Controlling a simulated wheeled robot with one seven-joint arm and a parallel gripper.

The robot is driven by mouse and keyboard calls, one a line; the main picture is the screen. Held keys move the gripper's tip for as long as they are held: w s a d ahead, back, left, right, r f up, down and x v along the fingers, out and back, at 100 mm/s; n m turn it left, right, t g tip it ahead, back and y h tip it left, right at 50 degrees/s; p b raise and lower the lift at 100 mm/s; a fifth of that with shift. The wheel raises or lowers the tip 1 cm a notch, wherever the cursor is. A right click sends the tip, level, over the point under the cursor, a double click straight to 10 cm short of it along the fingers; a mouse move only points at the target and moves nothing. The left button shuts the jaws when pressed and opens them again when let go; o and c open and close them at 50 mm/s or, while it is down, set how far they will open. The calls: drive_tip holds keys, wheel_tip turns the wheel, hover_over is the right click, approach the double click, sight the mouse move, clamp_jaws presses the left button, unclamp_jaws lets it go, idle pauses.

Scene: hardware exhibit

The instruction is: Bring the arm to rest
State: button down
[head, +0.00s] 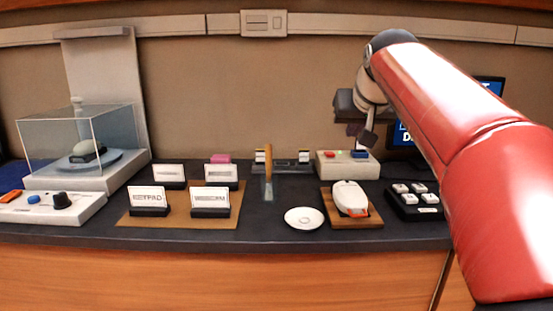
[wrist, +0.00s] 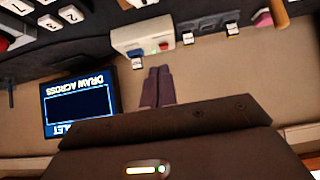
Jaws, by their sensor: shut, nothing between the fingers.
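My red arm reaches in from the right in the head view. My gripper (head: 367,137) hangs above the back right of the dark counter (head: 270,225), near the box with red and blue buttons (head: 347,165). In the wrist view my gripper's two dark fingers (wrist: 157,75) lie side by side, shut and empty. They are apart from the button box, which also shows in the wrist view (wrist: 142,35). The fingers appear in front of the wall and touch nothing that I can see.
A screen (wrist: 80,105) stands close beside my gripper, partly behind my arm in the head view. A keypad (head: 417,200), a white device on a wooden board (head: 350,198), a white dish (head: 304,217), label stands (head: 149,201) and a glass case (head: 80,140) occupy the counter.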

drive_tip(key=s+f+g, duration=0.2)
drive_tip(key=s+f, duration=0.9)
drive_tip(key=s, duration=0.3)
drive_tip(key=shift+s+f, duration=0.4)
drive_tip(key=c, duration=1.9)
unclamp_jaws()
drive_tip(key=s+f, duration=0.5)
drive_tip(key=s+f+g, duration=0.1)
drive_tip(key=s+f, duration=0.4)
drive_tip(key=f, duration=0.1)
drive_tip(key=s+f+g, duration=0.1)
drive_tip(key=s+f, duration=0.3)
drive_tip(key=f, duration=0.1)
drive_tip(key=shift+s+a+f, duration=0.2)
drive_tip(key=shift+s+a, duration=0.1)
drive_tip(key=shift+s, duration=0.1)
drive_tip(key=o, duration=0.5)
drive_tip(key=shift+f, duration=0.15)
drive_tip(key=shift+c, duration=0.2)
drive_tip(key=shift+o, duration=0.2)
